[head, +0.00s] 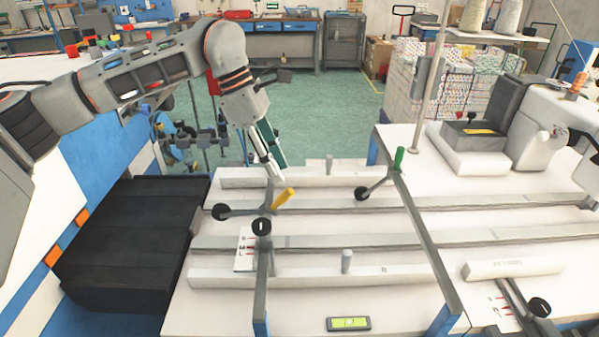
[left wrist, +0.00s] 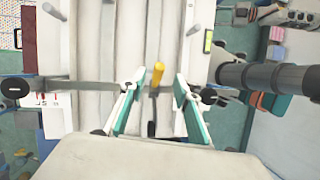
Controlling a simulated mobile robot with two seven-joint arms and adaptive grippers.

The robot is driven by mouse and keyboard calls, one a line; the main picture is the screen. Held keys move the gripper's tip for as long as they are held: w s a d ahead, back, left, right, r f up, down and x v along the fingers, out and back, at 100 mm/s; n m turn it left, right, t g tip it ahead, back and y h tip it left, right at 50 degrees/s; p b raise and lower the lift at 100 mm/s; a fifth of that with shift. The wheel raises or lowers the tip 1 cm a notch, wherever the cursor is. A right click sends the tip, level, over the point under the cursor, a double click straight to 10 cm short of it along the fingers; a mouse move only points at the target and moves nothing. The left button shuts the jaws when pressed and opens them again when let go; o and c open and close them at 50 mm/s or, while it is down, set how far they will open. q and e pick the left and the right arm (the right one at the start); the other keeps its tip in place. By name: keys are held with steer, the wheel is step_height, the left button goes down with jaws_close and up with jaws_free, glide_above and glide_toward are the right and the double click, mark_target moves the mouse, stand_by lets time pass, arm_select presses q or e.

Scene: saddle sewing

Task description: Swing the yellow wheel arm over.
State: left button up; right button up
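The yellow wheel arm (head: 283,198) is a grey lever with a yellow handle at one end and a black wheel (head: 221,211) at the other, lying across the white rails on the left part of the table. Its handle points up and right. My left gripper (head: 273,168) hangs just above and behind the yellow handle, pointing down. In the left wrist view, its two green-padded fingers (left wrist: 158,78) are apart, with the yellow handle (left wrist: 156,74) showing between them. I cannot tell whether either finger touches it. My right gripper is not in view.
A similar wheel arm with a green handle (head: 399,158) stands to the right, beside a long grey bar (head: 418,230). A sewing machine (head: 545,120) is at the far right. A black stepped block (head: 125,240) lies left of the table. A green-screened level (head: 348,323) lies in front.

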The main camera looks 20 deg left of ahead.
mark_target(288, 188)
arm_select(q)
steer(key=x, duration=0.6)
steer(key=shift+d+f+p, duration=0.2)
steer(key=shift+p, duration=0.15)
steer(key=shift+d+f, duration=0.2)
steer(key=shift+f, duration=0.35)
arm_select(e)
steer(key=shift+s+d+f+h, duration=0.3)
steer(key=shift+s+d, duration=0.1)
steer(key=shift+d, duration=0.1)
arm_select(q)
steer(key=c, duration=0.9)
jaws_close()
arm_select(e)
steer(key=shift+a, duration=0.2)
